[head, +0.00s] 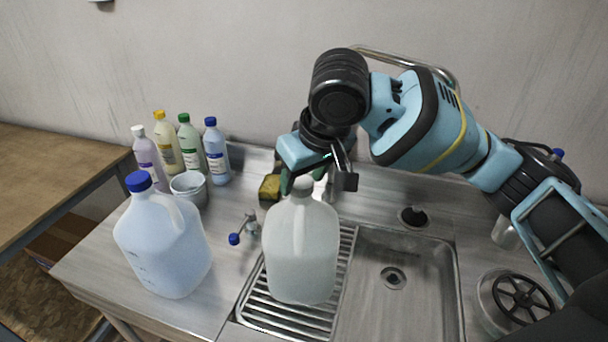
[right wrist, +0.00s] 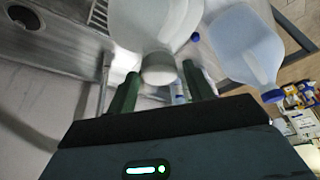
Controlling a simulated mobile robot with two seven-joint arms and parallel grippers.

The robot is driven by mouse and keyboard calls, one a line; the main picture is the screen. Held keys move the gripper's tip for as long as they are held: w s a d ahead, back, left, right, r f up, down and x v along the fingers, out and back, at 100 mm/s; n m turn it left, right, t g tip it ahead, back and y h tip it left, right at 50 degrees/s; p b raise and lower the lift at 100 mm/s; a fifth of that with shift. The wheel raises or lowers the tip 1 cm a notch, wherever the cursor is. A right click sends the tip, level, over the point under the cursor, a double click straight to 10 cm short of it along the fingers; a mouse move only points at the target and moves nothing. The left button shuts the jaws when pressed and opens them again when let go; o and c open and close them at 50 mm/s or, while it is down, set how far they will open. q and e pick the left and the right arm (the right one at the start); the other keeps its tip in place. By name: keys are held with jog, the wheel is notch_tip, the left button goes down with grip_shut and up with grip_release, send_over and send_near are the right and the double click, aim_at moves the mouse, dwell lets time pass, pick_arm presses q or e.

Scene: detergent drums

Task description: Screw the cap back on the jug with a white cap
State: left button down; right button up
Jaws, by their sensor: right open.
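The translucent white jug (head: 302,250) stands upright on the ribbed drainboard left of the sink basin. In the right wrist view the jug (right wrist: 150,22) shows its white cap (right wrist: 159,68) at the neck; how tightly it sits I cannot tell. My right gripper (head: 308,180) is over the jug's top. In the right wrist view its two green fingers are open, one on each side of the cap, with no clear contact. In the head view the cap is mostly hidden by the gripper. My left gripper is not in view.
A bluish jug with a blue cap (head: 163,245) stands at left. Behind it are a white cup (head: 188,188) and several bottles (head: 217,155). A tap (head: 245,228) stands between the jugs, a yellow sponge (head: 269,187) behind. The sink basin (head: 430,285) at right is empty.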

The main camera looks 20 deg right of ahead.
jog(key=n, duration=0.1)
jog(key=n+y, duration=0.1)
jog(key=n, duration=0.1)
jog(key=n+g, duration=0.1)
jog(key=n, duration=0.1)
jog(key=shift+w+d+y, duration=0.1)
jog(key=shift+d+y, duration=0.15)
jog(key=shift+y, duration=0.05)
jog(key=c, duration=0.8)
jog(key=shift+c, duration=0.2)
jog(key=shift+f, duration=0.15)
jog(key=m, duration=0.1)
jog(key=m+h, duration=0.1)
jog(key=m, duration=0.1)
jog(key=shift+a+f+t, duration=0.1)
jog(key=shift+a+t, duration=0.1)
jog(key=shift+t, duration=0.2)
jog(key=shift+m+h, duration=0.4)
jog(key=shift+m, duration=0.9)
jog(key=shift+f, duration=0.1)
